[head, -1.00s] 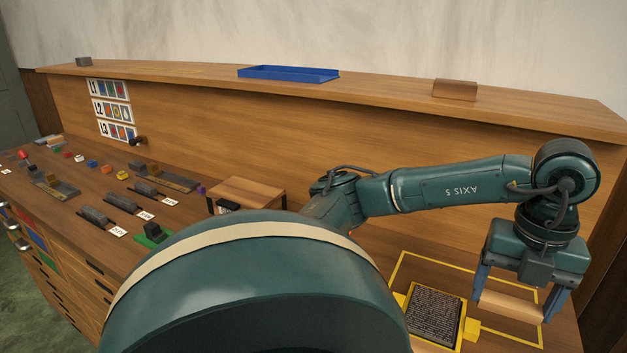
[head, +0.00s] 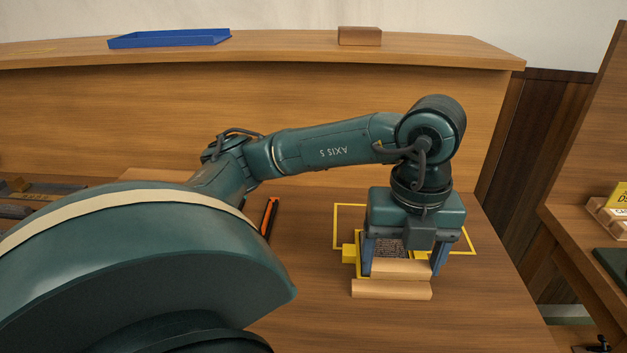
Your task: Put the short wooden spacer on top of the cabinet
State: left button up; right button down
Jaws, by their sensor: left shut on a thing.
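My left gripper (head: 404,271) points down at the right of the worktop, shut on a pale wooden block (head: 400,266) that spans its two blue-grey fingers. A second pale wooden piece (head: 391,290), slightly longer, shows just in front of and below the held block; whether they touch is unclear. The long wooden cabinet's raised top (head: 285,46) runs along the back wall, well above and behind the gripper. My right gripper is not in view.
A blue tray (head: 170,39) and a brown block (head: 359,36) stand on the raised top, with bare room between them. A yellow-outlined area (head: 348,206) with a dark printed plate lies behind the gripper. Another wooden bench (head: 572,222) stands at the right, beyond a gap.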

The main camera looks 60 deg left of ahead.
pick_arm(q)
jog(key=w+a, duration=0.4)
jog(key=a, duration=0.1)
jog(key=w+a+f+p, duration=0.1)
jog(key=w+a, duration=0.3)
jog(key=a, duration=0.1)
jog(key=w+a+f+p, duration=0.1)
jog(key=w+a, duration=0.3)
jog(key=a, duration=0.1)
jog(key=shift+w+a, duration=0.15)
jog(key=shift+a, duration=0.05)
notch_tip(320, 180, down, 4)
jog(key=shift+f+p, duration=0.25)
jog(key=shift+p, duration=0.1)
jog(key=shift+w+a+f, duration=0.1)
jog(key=shift+f, duration=0.1)
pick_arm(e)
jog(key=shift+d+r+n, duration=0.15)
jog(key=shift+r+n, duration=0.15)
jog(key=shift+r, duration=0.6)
pick_arm(q)
jog(key=shift+f, duration=0.2)
jog(key=o, duration=1)
jog(key=shift+r, duration=0.1)
